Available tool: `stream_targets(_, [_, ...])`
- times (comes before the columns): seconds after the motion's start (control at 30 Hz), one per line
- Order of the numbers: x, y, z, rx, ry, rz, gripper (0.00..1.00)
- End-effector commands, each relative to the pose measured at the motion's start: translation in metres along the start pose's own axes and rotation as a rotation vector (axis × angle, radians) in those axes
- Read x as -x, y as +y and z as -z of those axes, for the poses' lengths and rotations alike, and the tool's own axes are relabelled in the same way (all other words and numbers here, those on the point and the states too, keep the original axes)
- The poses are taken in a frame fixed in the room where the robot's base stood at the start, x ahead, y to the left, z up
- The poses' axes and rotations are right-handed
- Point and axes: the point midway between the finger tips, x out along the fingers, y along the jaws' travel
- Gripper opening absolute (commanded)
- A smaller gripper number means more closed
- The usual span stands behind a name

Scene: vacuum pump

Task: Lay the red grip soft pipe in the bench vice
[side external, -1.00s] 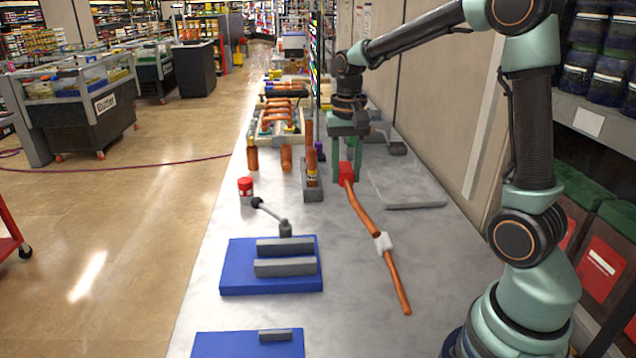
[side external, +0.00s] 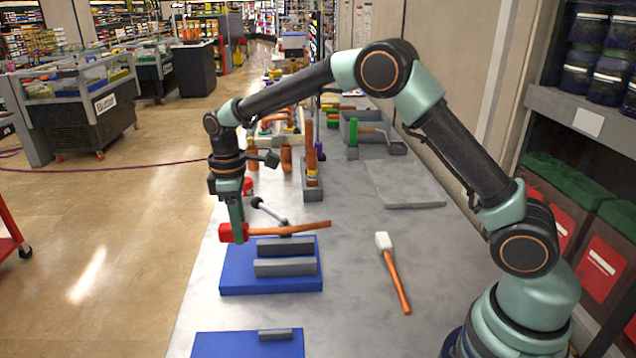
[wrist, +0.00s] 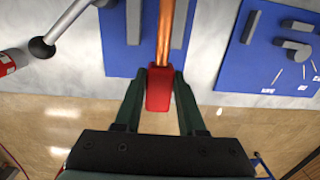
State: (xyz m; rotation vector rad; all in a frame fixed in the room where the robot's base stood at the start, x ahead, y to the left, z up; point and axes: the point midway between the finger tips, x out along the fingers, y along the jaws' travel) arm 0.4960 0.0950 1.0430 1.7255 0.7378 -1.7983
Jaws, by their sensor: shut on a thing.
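My gripper (side external: 235,226) is shut on the red grip (side external: 227,234) of the soft pipe (side external: 290,229), past the left edge of the blue vice plate. The orange pipe stretches right from the grip, roughly level, passing above and behind the far jaw in the side view. The bench vice (side external: 270,282) is a blue plate with two parallel grey jaws (side external: 285,256) and a black-knobbed lever (side external: 270,210). In the wrist view the red grip (wrist: 160,90) sits between the fingers, and the pipe (wrist: 166,35) runs away over the blue plate (wrist: 120,45).
Another orange pipe with a white end (side external: 384,241) lies on the bench to the right. A second blue plate (side external: 230,345) with grey blocks is in front. A red-and-white can (side external: 248,187) stands behind the vice. The bench between vice and loose pipe is clear.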

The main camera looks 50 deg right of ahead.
Motion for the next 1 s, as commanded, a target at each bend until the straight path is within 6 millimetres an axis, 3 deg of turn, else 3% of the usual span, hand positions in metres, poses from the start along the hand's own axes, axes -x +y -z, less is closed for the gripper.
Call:
stream_targets(0.43, [-0.003,0.0,0.0,0.0,0.0,0.0,0.0])
stream_targets(1.0, [-0.032,0.001,0.001,-0.001,-0.001,0.001,0.0])
